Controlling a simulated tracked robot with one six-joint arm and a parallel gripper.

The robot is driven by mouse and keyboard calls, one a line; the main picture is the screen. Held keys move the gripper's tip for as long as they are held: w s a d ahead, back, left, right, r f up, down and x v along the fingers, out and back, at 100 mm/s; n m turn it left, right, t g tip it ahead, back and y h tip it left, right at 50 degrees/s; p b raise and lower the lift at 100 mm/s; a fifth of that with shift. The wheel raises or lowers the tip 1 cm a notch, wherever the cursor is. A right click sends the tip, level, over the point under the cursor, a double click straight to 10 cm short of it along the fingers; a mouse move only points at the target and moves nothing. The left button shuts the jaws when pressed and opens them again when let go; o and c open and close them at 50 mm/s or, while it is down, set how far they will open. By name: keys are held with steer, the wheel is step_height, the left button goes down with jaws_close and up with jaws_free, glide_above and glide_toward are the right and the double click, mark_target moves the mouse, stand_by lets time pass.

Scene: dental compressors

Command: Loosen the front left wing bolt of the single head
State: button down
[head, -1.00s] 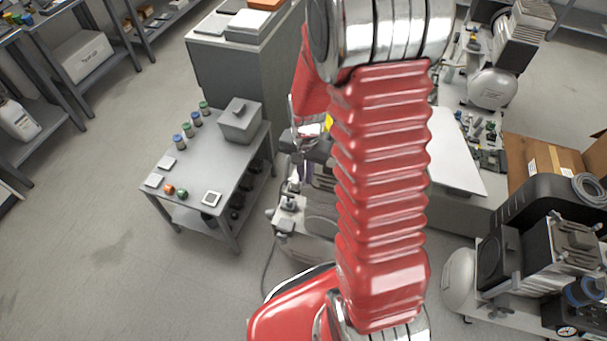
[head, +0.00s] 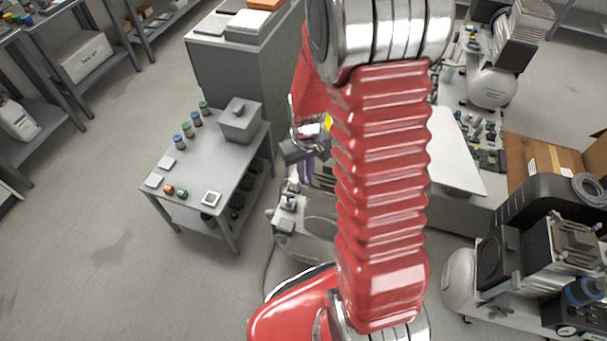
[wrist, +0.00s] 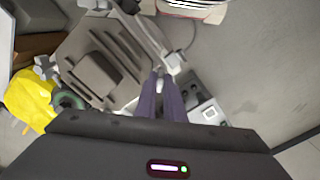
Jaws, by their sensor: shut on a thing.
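The grey single-head compressor (head: 318,228) stands behind my arm in the head view, mostly hidden by it. In the wrist view its finned head (wrist: 98,72) lies left of centre, with a silver bar along its right side. My gripper (wrist: 161,82) shows there as two purple fingers close together, shut on a small pale piece at their tips. That piece appears to be the wing bolt (wrist: 160,76), though its wings are mostly hidden by the fingers. In the head view the gripper is small and partly covered by my arm.
A grey side table (head: 205,160) with several small bottles and a box (head: 240,122) stands left of the compressor. Another compressor (head: 550,255) is at the right. A yellow object (wrist: 30,98) lies near the head in the wrist view. Floor at the left is clear.

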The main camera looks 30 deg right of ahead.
steer(key=shift+w+d+n, duration=0.1)
steer(key=shift+w+n, duration=0.1)
steer(key=shift+n, duration=0.1)
steer(key=c, duration=1.9)
jaws_free()
steer(key=shift+s, duration=0.1)
steer(key=shift+o, duration=0.2)
steer(key=shift+r, duration=0.1)
step_height(320, 180, up, 14)
steer(key=shift+f, duration=0.25)
